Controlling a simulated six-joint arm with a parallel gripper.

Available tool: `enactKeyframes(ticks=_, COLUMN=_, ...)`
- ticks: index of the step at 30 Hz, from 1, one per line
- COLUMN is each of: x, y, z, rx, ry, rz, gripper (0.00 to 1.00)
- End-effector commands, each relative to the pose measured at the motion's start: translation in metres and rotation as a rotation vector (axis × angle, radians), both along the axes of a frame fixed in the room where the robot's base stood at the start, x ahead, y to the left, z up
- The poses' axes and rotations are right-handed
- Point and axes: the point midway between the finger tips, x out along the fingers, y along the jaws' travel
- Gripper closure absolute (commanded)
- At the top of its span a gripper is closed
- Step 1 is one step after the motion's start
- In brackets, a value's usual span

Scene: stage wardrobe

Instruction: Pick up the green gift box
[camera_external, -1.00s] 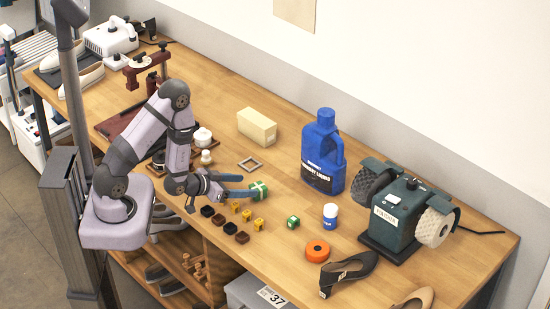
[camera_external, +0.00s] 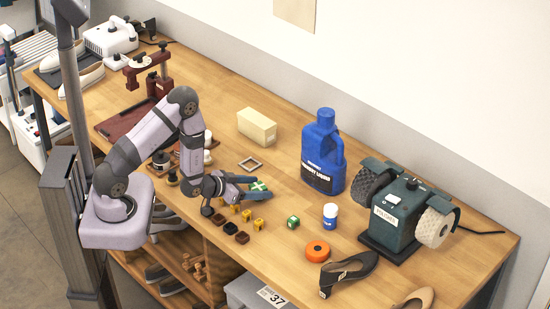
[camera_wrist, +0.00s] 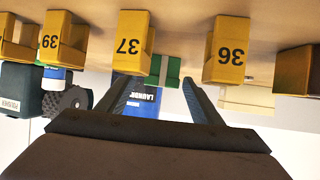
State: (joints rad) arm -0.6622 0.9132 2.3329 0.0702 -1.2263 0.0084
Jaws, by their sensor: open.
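The green gift box (camera_external: 258,185) with a pale ribbon stands on the wooden bench. It also shows in the wrist view (camera_wrist: 165,71), framed between the two finger ends. My gripper (camera_external: 265,189) is open and low over the bench, with its blue-grey fingers pointing right. In the external view the fingers lie on either side of the box and partly hide it. I cannot tell whether either finger touches it. A smaller green box (camera_external: 293,222) stands apart to the right and nearer the front edge.
Numbered yellow blocks (camera_external: 247,215) and dark blocks (camera_external: 228,228) stand close in front of my gripper. A grey square frame (camera_external: 250,164) lies behind it. The blue jug (camera_external: 322,155), white bottle (camera_external: 330,215), orange roll (camera_external: 317,251) and green polisher (camera_external: 397,215) stand to the right.

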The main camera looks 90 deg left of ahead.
Motion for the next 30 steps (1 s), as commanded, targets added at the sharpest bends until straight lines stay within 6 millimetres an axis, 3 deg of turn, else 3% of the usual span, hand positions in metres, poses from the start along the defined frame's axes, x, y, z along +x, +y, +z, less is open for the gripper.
enactKeyframes(ticks=12, x=0.007, y=0.0045, z=-0.0051, rx=-0.001, ry=0.002, rz=0.0, gripper=0.4)
enactKeyframes(ticks=14, x=0.007, y=0.0046, z=-0.005, rx=-0.001, ry=0.002, rz=0.0, gripper=0.52)
enactKeyframes(ticks=18, x=0.007, y=0.0045, z=-0.0049, rx=-0.001, ry=0.002, rz=0.0, gripper=0.85)
enactKeyframes(ticks=30, x=0.0071, y=0.0047, z=-0.0032, rx=0.0, ry=0.0, rz=0.0, gripper=0.85)
